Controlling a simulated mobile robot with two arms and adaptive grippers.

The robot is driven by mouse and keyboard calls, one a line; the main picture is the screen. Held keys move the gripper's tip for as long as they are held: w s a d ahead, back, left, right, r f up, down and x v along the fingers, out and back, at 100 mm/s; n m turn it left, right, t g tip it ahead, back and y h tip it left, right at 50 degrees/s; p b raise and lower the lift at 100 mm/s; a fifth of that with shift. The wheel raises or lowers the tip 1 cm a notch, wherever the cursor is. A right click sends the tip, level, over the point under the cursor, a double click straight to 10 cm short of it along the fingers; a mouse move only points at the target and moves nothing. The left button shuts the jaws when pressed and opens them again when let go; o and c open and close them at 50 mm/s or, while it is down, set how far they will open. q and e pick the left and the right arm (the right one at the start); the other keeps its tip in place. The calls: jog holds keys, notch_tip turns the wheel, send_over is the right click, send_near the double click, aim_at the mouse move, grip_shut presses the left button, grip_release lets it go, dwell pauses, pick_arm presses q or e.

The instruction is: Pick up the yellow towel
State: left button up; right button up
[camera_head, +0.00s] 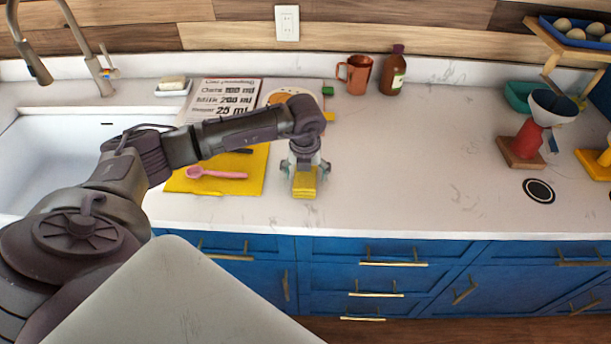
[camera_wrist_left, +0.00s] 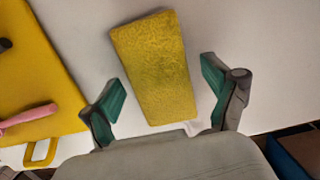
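The yellow towel (camera_head: 304,188) is a small folded block lying on the white counter near its front edge. In the left wrist view the towel (camera_wrist_left: 156,66) shows its fuzzy texture, between and ahead of the fingers, slightly tilted. My left gripper (camera_head: 305,171) is above the towel in the head view and hides part of it. In the left wrist view the left gripper (camera_wrist_left: 164,90) has its green-padded fingers wide apart, with a gap on each side of the towel. My right gripper is not in view.
A yellow cutting board (camera_head: 245,180) with a pink spoon (camera_head: 215,173) lies just left of the towel. A copper mug (camera_head: 356,74) and brown bottle (camera_head: 393,72) stand at the back. The counter (camera_head: 430,170) to the right is clear.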

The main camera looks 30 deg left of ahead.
aim_at(307, 174)
pick_arm(q)
jog(key=c, duration=1.1)
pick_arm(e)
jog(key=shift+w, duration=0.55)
pick_arm(q)
jog(key=shift+w+r, duration=0.1)
jog(key=shift+r, duration=0.05)
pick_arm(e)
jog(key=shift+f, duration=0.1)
pick_arm(q)
jog(key=shift+r+b, duration=0.3)
jog(key=r, duration=0.1)
jog(key=r+b, duration=0.1)
jog(key=d+r, duration=0.1)
jog(key=shift+s+r+b, duration=0.3)
jog(key=shift+s+b, duration=0.05)
jog(key=shift+b, duration=0.05)
jog(key=shift+s+d+r+b, duration=0.65)
jog(key=shift+s+d+r, duration=1)
jog(key=shift+s+d, duration=0.25)
jog(key=shift+s+d+r+b, duration=0.65)
jog(key=shift+s+d+r, duration=1)
jog(key=shift+s+d, duration=0.2)
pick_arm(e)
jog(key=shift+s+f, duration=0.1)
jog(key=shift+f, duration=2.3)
